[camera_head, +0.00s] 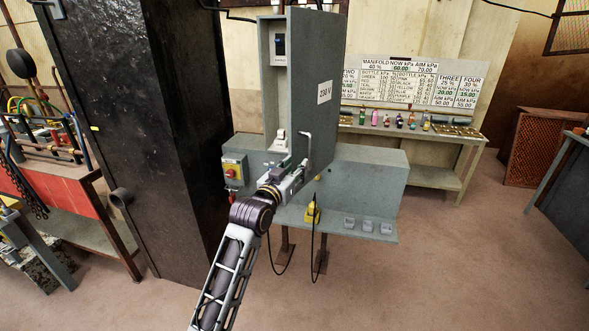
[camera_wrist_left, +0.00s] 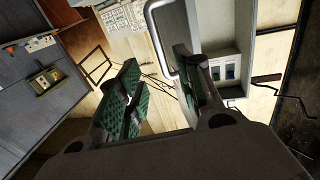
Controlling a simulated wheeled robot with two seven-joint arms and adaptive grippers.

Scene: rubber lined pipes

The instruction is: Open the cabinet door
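The grey cabinet (camera_head: 269,80) stands on a grey bench. Its door (camera_head: 315,70), marked 230 V, stands open with its face turned to the right, and the inside shows. The door's metal bar handle (camera_head: 307,150) is low on the door; it also shows in the left wrist view (camera_wrist_left: 157,38). My left gripper (camera_head: 297,178) is just below the handle in the head view. In the left wrist view its green-padded fingers (camera_wrist_left: 162,88) are apart, with nothing held between them. The handle's bent end is close to the right-hand finger; contact cannot be told. My right gripper is not in view.
A red and yellow switch box (camera_head: 234,170) sits on the bench front (camera_head: 370,178), left of my gripper. A yellow item (camera_head: 312,213) and grey cups (camera_head: 367,225) are on the lower ledge. A tall black column (camera_head: 150,130) stands close on the left.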

